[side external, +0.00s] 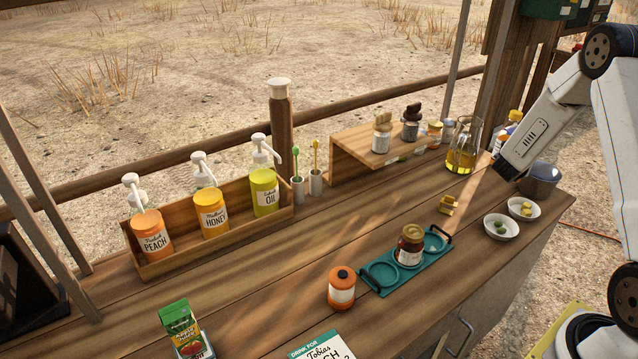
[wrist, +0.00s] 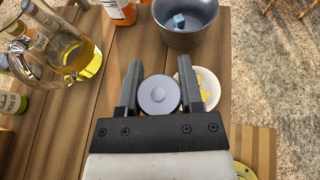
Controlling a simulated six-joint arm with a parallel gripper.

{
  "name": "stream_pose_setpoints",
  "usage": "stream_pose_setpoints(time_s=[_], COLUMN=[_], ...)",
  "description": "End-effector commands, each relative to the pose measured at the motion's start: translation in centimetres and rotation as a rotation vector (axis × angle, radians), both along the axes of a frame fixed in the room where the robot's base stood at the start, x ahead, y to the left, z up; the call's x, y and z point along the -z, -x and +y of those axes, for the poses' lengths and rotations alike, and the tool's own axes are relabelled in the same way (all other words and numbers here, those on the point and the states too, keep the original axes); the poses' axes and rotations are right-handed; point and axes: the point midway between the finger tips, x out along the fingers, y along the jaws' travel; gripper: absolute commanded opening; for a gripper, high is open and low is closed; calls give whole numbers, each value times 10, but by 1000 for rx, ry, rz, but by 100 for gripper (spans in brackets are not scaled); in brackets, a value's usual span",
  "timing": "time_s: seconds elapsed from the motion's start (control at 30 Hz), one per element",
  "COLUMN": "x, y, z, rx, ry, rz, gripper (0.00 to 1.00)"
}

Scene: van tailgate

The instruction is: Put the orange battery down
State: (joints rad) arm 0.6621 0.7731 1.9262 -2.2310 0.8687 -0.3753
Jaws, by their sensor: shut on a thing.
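My gripper (wrist: 160,92) is shut on a round thing, seen end-on in the wrist view as a grey disc with a small raised nub, taken as the battery (wrist: 158,96). No orange side of it shows. In the side external view my gripper (side external: 504,172) points down over the right end of the wooden counter (side external: 390,190), beside the grey pot. The held thing cannot be made out there, and its height above the counter is unclear.
A grey pot (side external: 541,180), white bowls (side external: 501,228), a glass flask of yellow liquid (side external: 463,150) and an orange-white bottle (wrist: 118,10) crowd round my gripper. A teal tray (side external: 382,278) holds a dark jar (side external: 410,245); an orange jar (side external: 341,288) stands beside it. Counter between flask and tray is mostly clear.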

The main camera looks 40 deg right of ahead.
Motion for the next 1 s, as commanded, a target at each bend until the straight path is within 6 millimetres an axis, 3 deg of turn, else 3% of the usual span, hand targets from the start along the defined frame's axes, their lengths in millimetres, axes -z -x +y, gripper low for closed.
stream_pose_setpoints(time_s=[0.47,1.0], x=[26,74], y=[-42,-72], z=[-38,-64], rx=[1,1], ry=[1,0], rz=[-1,0], gripper=[0,0])
